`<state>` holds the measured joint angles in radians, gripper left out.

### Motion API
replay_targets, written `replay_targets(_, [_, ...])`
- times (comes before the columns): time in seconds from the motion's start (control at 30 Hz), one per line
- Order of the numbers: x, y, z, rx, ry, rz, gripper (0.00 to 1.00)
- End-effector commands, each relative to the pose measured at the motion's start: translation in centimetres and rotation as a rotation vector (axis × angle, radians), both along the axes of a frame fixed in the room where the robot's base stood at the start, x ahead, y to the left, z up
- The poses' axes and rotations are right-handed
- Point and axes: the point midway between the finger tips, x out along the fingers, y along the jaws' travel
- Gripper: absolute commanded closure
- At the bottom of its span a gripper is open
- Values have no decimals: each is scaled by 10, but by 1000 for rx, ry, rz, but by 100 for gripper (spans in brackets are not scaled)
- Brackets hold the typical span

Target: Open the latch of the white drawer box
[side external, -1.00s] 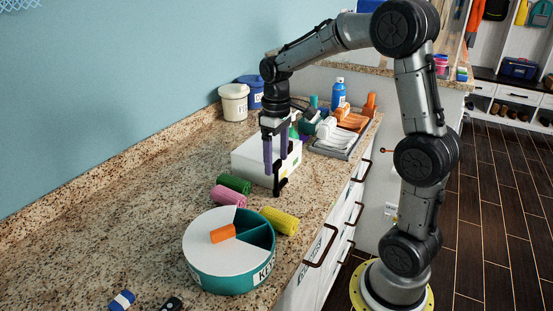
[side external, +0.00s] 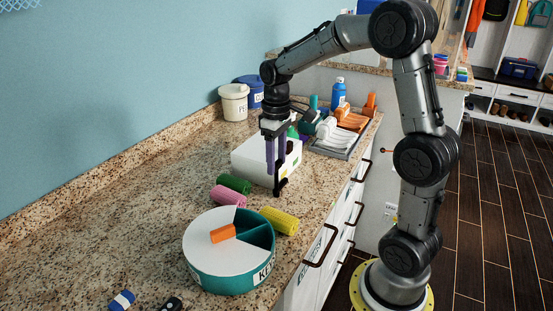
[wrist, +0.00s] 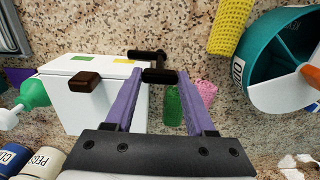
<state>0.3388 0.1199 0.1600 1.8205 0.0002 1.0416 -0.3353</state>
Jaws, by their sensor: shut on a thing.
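The white drawer box (side external: 254,163) sits on the granite counter; in the wrist view its white body (wrist: 70,112) is at the left, with a dark brown knob (wrist: 85,81) on it. A dark latch (wrist: 147,55) shows beyond the box's right end in the wrist view, and low at the box's near end in the side view (side external: 281,188). My gripper (wrist: 160,76) points down with its purple fingers on either side of a dark part of the latch, shut on it. In the side view my gripper (side external: 276,174) partly hides the box's near end.
Green (side external: 234,184), pink (side external: 229,197) and yellow (side external: 279,221) rolls lie close to the box. A teal round container (side external: 208,264) stands nearer. A tray of bottles and brushes (side external: 341,138) and white (side external: 233,102) and blue (side external: 250,91) tubs stand behind. The counter's left is clear.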

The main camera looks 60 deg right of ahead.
Motion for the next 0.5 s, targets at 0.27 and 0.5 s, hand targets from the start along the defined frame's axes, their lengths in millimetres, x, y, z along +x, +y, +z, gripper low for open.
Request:
replay_targets(0.27, [0,0,1,-1,-1,-79,100])
replay_targets(0.5, [0,0,1,-1,-1,-258,100])
